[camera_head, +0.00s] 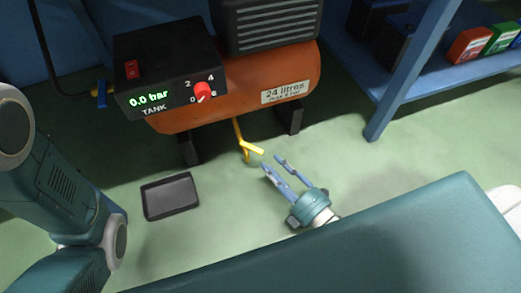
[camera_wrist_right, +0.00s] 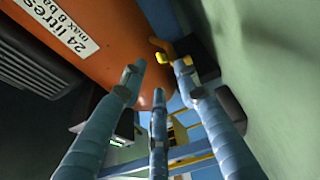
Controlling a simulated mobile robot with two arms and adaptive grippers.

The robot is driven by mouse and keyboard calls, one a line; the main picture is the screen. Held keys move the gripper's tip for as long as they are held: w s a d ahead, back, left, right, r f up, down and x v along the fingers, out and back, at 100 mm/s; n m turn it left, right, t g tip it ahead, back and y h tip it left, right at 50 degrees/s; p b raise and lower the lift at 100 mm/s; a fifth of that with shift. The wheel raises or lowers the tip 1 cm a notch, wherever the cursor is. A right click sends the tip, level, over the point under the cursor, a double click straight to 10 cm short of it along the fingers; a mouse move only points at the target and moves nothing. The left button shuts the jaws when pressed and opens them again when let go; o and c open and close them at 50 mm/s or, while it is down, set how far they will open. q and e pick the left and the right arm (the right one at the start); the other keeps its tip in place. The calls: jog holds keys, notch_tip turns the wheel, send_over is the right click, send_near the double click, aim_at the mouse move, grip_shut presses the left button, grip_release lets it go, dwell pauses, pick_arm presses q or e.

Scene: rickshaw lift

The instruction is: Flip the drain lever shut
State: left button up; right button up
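The yellow drain lever (camera_head: 251,147) hangs on a short yellow pipe under the orange tank (camera_head: 240,80). Its handle slants out to the right and slightly down. My right gripper (camera_head: 272,162) is just below and right of the lever, fingers apart and empty, pointing up-left towards it. In the right wrist view, the fingers (camera_wrist_right: 160,82) are spread. The yellow lever (camera_wrist_right: 181,62) shows near the rightmost fingertip; I cannot tell whether they touch. My left arm shows at the left, but its gripper is out of view.
A black control box (camera_head: 170,65) reads 0.0 bar and has a red knob (camera_head: 203,91). Black feet (camera_head: 190,148) support the tank. A dark tray (camera_head: 170,195) lies on the green floor. A blue shelf post (camera_head: 405,80) stands at the right. Floor around the gripper is clear.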

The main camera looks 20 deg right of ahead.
aim_at(256, 149)
jog(key=b+x, duration=0.4)
jog(key=x, duration=0.3)
jog(key=shift+w+a+f, duration=0.1)
jog(key=shift+w+f, duration=0.1)
jog(key=shift+w, duration=0.1)
jog(key=shift+w+a+r, duration=0.1)
jog(key=shift+w+a, duration=0.15)
jog(key=shift+w, duration=0.35)
grip_shut()
